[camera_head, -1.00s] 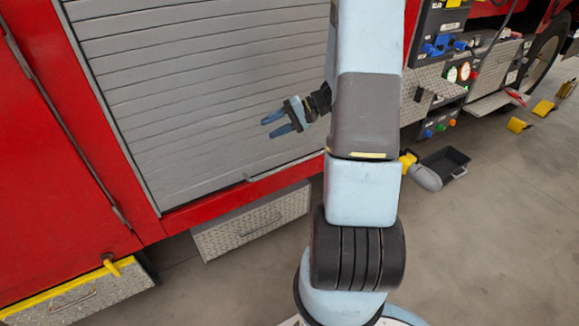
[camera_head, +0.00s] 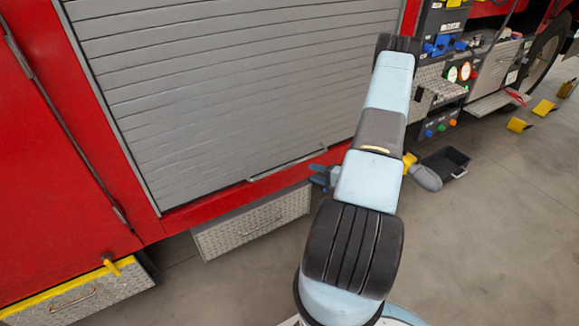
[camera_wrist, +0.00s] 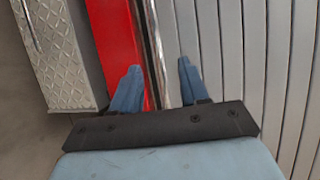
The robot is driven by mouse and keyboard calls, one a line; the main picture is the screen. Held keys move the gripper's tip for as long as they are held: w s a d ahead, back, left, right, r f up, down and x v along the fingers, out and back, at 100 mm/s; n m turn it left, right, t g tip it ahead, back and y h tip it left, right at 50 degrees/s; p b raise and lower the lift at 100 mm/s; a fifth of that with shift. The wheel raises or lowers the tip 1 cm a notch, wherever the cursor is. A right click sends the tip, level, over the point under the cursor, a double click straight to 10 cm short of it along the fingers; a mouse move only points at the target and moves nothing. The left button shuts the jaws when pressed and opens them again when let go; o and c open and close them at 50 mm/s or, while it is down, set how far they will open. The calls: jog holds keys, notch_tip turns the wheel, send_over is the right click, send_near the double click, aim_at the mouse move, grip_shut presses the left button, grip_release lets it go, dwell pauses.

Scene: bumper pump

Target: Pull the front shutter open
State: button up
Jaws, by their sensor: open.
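The grey slatted front shutter (camera_head: 230,80) is down, its lower edge at the red sill (camera_head: 215,195). A thin bar handle (camera_head: 290,163) runs along its bottom; it also shows in the wrist view (camera_wrist: 154,45) as a shiny strip. My gripper (camera_head: 318,180) is low at the right part of the sill, partly hidden behind my arm. In the wrist view my gripper (camera_wrist: 160,66) is open, one blue finger over the red sill and the other over the slats. The strip appears between the fingers. I cannot tell its depth or any contact.
A diamond-plate drawer box (camera_head: 250,222) sits below the sill; it also shows in the wrist view (camera_wrist: 65,50). A pump control panel (camera_head: 440,70) stands to the right. A black tray (camera_head: 446,162) and yellow chocks (camera_head: 518,125) lie on the floor, which is otherwise open.

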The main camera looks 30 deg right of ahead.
aim_at(289, 165)
jog(key=x, duration=1.3)
jog(key=shift+w+d+f, duration=0.1)
jog(key=shift+w+f, duration=0.2)
jog(key=shift+f, duration=0.15)
grip_shut()
